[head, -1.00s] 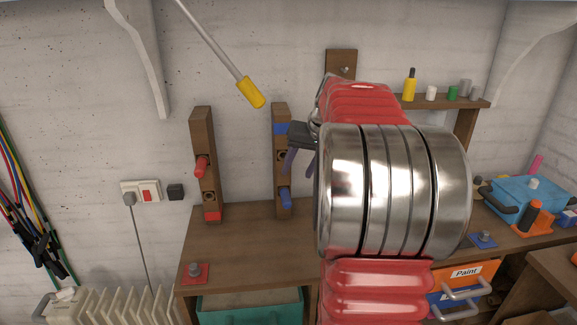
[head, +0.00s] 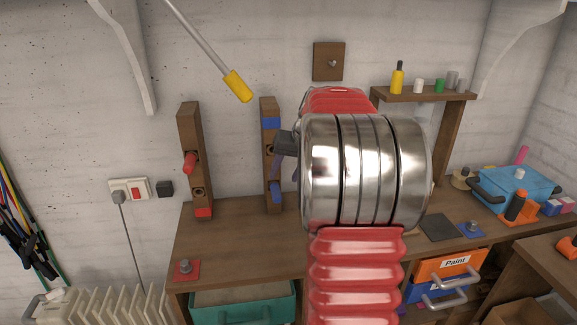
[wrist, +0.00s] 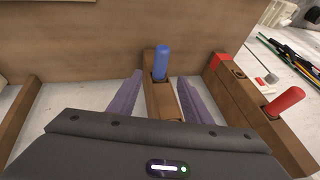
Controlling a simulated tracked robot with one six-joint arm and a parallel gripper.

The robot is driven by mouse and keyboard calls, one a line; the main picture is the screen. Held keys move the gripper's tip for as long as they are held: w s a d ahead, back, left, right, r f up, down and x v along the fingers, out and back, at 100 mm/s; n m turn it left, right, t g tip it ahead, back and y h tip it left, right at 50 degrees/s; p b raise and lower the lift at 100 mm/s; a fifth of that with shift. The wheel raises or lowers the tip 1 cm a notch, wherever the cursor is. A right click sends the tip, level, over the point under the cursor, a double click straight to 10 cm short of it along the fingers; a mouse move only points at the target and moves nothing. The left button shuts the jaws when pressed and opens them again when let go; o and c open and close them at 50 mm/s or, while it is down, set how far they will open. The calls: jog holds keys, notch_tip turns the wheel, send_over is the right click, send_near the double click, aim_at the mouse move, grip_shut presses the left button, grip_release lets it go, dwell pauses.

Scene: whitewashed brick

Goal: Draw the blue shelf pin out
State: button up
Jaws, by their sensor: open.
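The blue shelf pin (head: 276,192) sticks out of the lower part of the right upright wooden post (head: 270,150), which has a blue band near its top. In the wrist view the blue pin (wrist: 162,62) stands between and slightly beyond the fingertips, with no contact visible. My gripper (wrist: 161,76) is open, its two purple fingers on either side of the post. In the head view my gripper (head: 287,160) is beside the post, partly hidden by my arm.
A second post (head: 195,160) on the left holds a red pin (head: 190,163); the red pin (wrist: 284,100) also shows in the wrist view. A yellow-handled rod (head: 238,86) hangs above. The bench (head: 225,245) is clear in front of the posts.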

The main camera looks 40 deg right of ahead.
aim_at(278, 193)
jog(key=x, duration=0.8)
jog(key=shift+w+f, duration=0.1)
jog(key=shift+f, duration=0.1)
jog(key=shift+c, duration=0.2)
grip_shut()
dwell(0.5)
jog(key=shift+s+a, duration=0.2)
jog(key=shift+s, duration=0.15)
jog(key=shift+s+a, duration=0.45)
jog(key=shift+s, duration=0.15)
jog(key=shift+s+a, duration=0.35)
jog(key=shift+s, duration=0.2)
jog(key=shift+s+a, duration=0.4)
jog(key=shift+s, duration=0.2)
jog(key=shift+s+a, duration=0.4)
jog(key=shift+s, duration=0.15)
